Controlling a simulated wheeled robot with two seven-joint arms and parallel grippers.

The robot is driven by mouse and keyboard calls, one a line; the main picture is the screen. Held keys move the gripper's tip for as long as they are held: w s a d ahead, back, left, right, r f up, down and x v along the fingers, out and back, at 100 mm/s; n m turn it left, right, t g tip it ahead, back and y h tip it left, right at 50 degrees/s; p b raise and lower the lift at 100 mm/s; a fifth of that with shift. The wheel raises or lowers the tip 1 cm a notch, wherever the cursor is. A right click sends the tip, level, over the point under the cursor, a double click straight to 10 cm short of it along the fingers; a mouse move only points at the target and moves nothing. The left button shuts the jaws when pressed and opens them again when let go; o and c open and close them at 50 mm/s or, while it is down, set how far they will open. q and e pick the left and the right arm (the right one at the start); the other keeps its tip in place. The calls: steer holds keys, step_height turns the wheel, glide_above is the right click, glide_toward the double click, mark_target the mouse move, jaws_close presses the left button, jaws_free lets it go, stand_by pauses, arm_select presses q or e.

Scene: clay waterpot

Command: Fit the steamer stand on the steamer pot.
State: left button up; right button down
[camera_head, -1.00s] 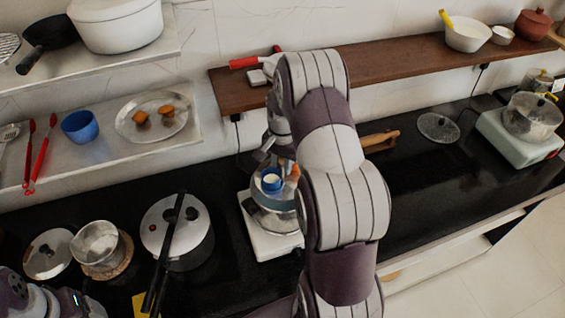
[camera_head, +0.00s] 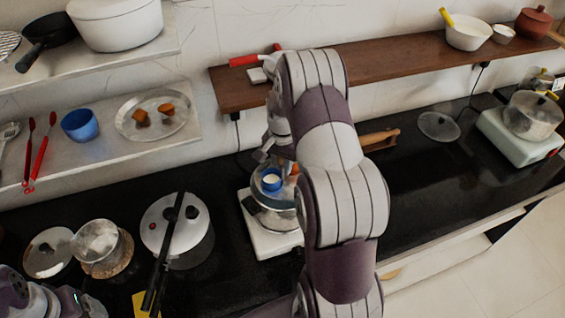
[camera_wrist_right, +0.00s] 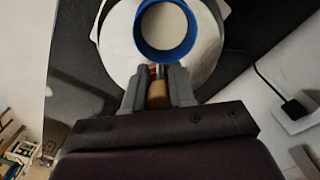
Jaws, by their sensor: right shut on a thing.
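The steamer stand (camera_wrist_right: 205,62) is a pale round plate in the right wrist view. A blue cup with a pale inside (camera_wrist_right: 167,28) rests on it. My right gripper (camera_wrist_right: 159,74) is shut on a thin metal part of the stand, with a brown piece between the fingers. In the head view the gripper (camera_head: 270,156) is over the stand, partly hidden by my arm. The steamer pot (camera_head: 274,219) is on a white stove, directly below the stand. I cannot tell whether the stand touches the pot. My left gripper is out of view.
The white stove (camera_head: 260,239) stands on the black counter (camera_head: 420,205). Left of it are a lidded pressure cooker (camera_head: 190,245) and a small pot (camera_head: 97,240). A wooden rolling pin (camera_head: 380,138) and a glass lid (camera_head: 438,126) lie to the right. A brown shelf (camera_head: 370,70) is behind.

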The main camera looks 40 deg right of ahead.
steer(key=shift+f+b, duration=0.75)
steer(key=shift+f, duration=0.4)
steer(key=shift+f+b, duration=0.9)
steer(key=shift+f, duration=0.65)
steer(key=shift+f+b, duration=0.9)
steer(key=shift+f, duration=0.55)
steer(key=shift+f, duration=0.15)
steer(key=shift+f+b, duration=0.55)
steer(key=shift+f, duration=0.25)
steer(key=shift+f, duration=0.1)
